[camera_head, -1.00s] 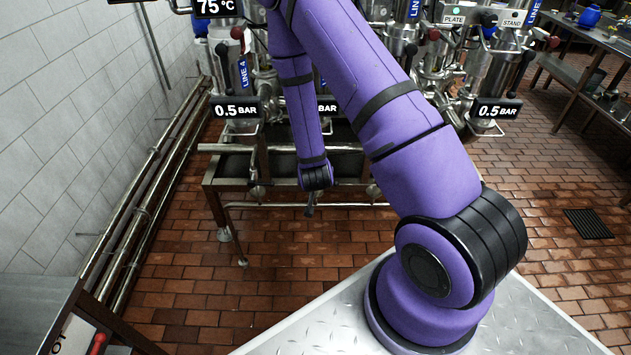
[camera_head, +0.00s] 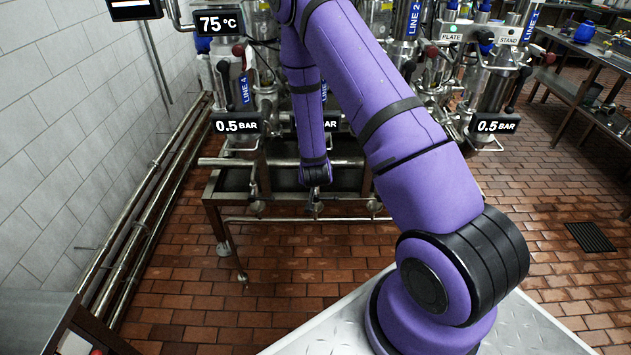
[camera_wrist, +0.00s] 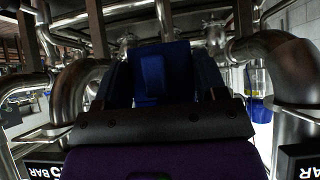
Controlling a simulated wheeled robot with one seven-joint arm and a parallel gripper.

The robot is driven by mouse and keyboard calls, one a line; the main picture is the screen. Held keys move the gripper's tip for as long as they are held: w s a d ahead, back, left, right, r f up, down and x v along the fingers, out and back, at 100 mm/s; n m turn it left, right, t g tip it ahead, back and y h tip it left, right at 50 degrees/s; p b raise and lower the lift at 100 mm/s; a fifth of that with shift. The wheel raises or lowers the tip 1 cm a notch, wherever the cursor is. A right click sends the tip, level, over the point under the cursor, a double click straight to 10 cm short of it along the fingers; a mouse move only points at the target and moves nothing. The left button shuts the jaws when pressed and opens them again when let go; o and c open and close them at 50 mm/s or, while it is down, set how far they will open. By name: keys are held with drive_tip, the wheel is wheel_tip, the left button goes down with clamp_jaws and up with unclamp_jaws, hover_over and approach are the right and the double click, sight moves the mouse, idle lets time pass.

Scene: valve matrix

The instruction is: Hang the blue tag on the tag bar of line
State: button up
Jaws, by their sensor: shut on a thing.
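My gripper (camera_wrist: 166,72) is shut on a flat blue tag (camera_wrist: 151,78), which shows between the dark fingers in the wrist view. In the head view my gripper (camera_head: 315,199) hangs low in front of the pipework, small and partly dark, and the tag cannot be made out there. Blue line labels stand on the valve columns: LINE 4 (camera_head: 244,88) at the left, LINE 2 (camera_head: 414,20) and LINE 1 (camera_head: 531,22) to the right. A label behind my forearm is partly hidden. I cannot pick out a tag bar with certainty.
Pressure signs (camera_head: 236,125) (camera_head: 495,125) hang on the columns. A steel frame (camera_head: 230,193) with pipes stands below. In the wrist view, thick bent pipes (camera_wrist: 285,70) (camera_wrist: 75,88) flank my gripper. The brick floor (camera_head: 200,290) in front is open. A bench (camera_head: 590,65) stands at the right.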

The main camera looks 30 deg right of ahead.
drive_tip(key=shift+w+d, duration=0.65)
drive_tip(key=shift+w, duration=0.3)
drive_tip(key=shift+f, duration=0.6)
drive_tip(key=o, duration=1.1)
drive_tip(key=shift+s, duration=0.1)
drive_tip(key=v, duration=1)
drive_tip(key=shift+s+a+r, duration=0.2)
drive_tip(key=shift+r, duration=0.05)
